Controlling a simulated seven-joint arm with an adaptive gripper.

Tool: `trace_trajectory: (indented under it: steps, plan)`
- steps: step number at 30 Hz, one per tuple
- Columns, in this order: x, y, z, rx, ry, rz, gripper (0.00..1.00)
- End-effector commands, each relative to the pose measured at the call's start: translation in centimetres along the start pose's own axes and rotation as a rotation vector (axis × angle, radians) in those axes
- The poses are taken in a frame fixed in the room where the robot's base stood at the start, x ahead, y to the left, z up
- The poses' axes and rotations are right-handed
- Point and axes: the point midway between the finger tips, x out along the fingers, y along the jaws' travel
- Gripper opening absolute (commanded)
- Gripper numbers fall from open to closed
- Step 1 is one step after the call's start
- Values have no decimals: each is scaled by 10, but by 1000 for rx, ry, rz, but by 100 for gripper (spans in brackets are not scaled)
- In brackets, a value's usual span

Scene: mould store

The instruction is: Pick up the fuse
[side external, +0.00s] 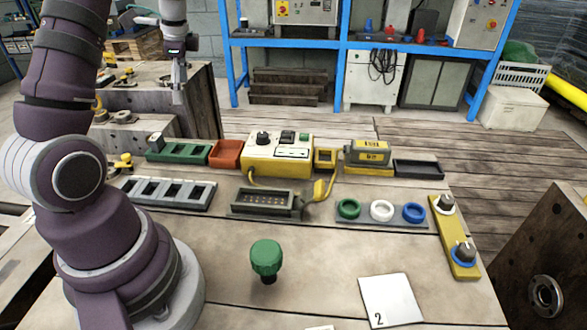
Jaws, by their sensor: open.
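No object is clearly recognisable as the fuse. A green-capped piece with a short dark stem (266,258) stands alone on the front middle of the bench; I cannot tell whether it is the fuse. A grey and yellow block with a label (368,153) sits at the back right of the bench. My gripper (178,97) hangs pointing down at the upper left, open, its fingers small in this view. It is well away from the green-capped piece, and no object shows in it.
A yellow control box (278,158) with a cable stands mid-bench. Green, white and blue rings (381,210) sit on a grey plate. A yellow strip with knobs (455,238) lies right. A card marked 2 (391,300) lies in front. The front left-middle is clear.

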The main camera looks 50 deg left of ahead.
Motion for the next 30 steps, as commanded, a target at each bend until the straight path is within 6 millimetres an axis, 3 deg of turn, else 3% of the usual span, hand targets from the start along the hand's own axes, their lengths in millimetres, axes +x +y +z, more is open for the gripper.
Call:
trace_trajectory:
  steps: [1,3,7,24,30]
  plan:
    - [18,-10,19,63,-69,26,70]
    - [35,-19,39,158,-138,59,70]
    - [53,-25,59,264,-202,98,70]
    - [149,-18,74,284,-208,107,70]
    - [156,-18,75,286,-208,102,70]
